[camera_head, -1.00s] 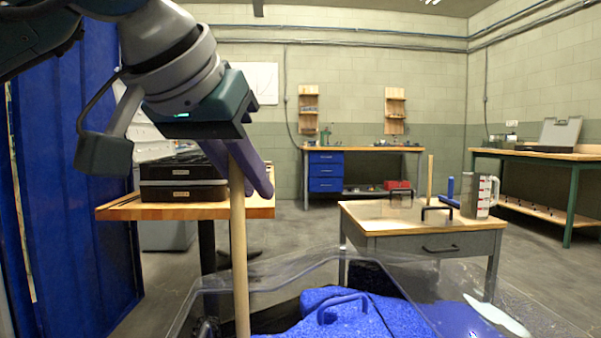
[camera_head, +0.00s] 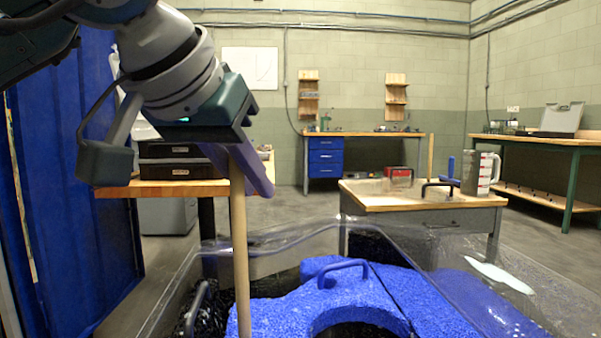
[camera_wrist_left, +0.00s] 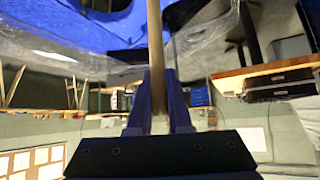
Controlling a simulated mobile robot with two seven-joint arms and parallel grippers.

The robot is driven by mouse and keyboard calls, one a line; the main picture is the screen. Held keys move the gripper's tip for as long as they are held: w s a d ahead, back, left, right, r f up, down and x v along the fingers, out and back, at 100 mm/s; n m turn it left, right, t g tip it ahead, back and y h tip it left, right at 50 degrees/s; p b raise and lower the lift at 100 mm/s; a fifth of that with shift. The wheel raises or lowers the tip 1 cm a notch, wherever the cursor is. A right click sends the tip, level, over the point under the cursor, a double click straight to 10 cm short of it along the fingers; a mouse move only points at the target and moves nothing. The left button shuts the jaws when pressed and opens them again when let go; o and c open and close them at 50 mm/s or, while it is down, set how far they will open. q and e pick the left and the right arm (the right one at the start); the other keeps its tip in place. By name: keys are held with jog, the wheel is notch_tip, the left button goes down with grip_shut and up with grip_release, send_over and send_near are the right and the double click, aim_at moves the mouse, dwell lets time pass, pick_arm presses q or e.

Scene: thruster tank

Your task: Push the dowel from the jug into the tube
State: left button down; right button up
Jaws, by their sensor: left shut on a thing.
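My left gripper (camera_head: 238,168) comes in from the upper left and is shut on a long pale wooden dowel (camera_head: 240,250). The dowel hangs nearly upright, its lower end past the bottom edge of the head view. The left wrist view shows the dowel (camera_wrist_left: 155,50) between the purple fingers (camera_wrist_left: 159,100). A clear jug with red markings (camera_head: 480,174) stands on the small table at the right. Another upright wooden rod (camera_head: 430,156) stands near it, apart from my gripper. I cannot make out the tube for certain. My right gripper is not in view.
A clear-walled tank (camera_head: 290,240) with a blue body and handle (camera_head: 350,285) lies below and in front. Black cases (camera_head: 180,170) sit on a wooden table (camera_head: 150,188) behind my left arm. The small table (camera_head: 410,203) stands beyond the tank.

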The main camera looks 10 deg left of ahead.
pick_arm(q)
jog(key=b, duration=0.5)
send_over(247, 302)
jog(key=w, duration=0.3)
jog(key=shift+s+a+f, duration=0.1)
jog(key=shift+f, duration=1.75)
jog(key=shift+s+f, duration=0.1)
jog(key=shift+f, duration=1.7)
jog(key=shift+f+b, duration=3.6)
jog(key=shift+f, duration=0.35)
jog(key=c, duration=0.8)
grip_release()
